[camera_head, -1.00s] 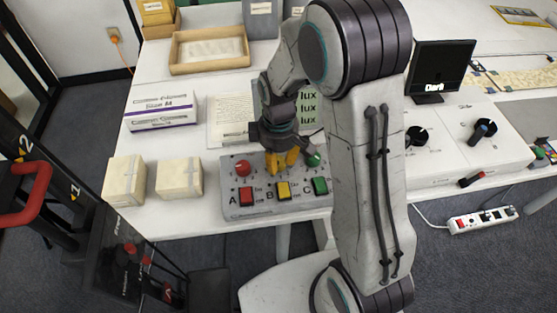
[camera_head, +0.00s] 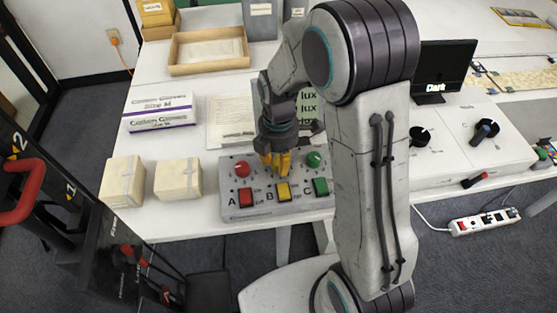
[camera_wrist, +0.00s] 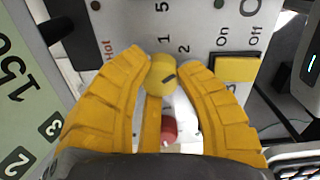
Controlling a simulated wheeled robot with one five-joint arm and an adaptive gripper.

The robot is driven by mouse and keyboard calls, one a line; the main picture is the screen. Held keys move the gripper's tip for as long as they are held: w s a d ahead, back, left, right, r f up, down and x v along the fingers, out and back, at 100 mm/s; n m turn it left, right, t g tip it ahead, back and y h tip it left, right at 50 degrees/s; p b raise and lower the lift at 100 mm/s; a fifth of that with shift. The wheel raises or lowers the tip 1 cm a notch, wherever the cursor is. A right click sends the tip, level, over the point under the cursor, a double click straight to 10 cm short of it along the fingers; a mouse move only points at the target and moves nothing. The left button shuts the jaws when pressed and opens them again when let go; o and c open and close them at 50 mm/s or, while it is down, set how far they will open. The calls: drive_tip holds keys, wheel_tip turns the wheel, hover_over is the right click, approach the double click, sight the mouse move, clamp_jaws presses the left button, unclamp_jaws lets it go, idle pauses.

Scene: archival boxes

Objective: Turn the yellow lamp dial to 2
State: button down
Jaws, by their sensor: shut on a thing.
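My gripper (camera_head: 275,163) reaches down over the middle of the grey control panel (camera_head: 235,212). In the wrist view my gripper (camera_wrist: 170,66) has its orange-yellow fingers on both sides of the yellow dial (camera_wrist: 160,70), shut on it. The dial has a short dark mark on its face, at the lower right in that view. Printed numbers 1 and 2 stand just beside the dial; I cannot tell which one it points to. In the head view my fingers hide the dial. The yellow switch (camera_head: 283,192) sits in front of it.
A red dial (camera_head: 242,169) and a green dial (camera_head: 314,159) flank my gripper. A red switch (camera_head: 246,197) and a green switch (camera_head: 320,187) are along the panel's front. Two cream boxes (camera_head: 178,179) stand to the left. A black monitor (camera_head: 443,66) stands at the right.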

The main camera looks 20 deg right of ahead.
sight(279, 161)
drive_tip(key=shift+s+f+n, duration=0.1)
drive_tip(key=shift+s+n, duration=0.05)
drive_tip(key=shift+n, duration=0.45)
drive_tip(key=c, duration=0.8)
unclamp_jaws()
drive_tip(key=shift+r, duration=0.2)
wheel_tip(279, 161, up, 12)
drive_tip(key=shift+f, duration=0.15)
drive_tip(key=shift+m, duration=0.3)
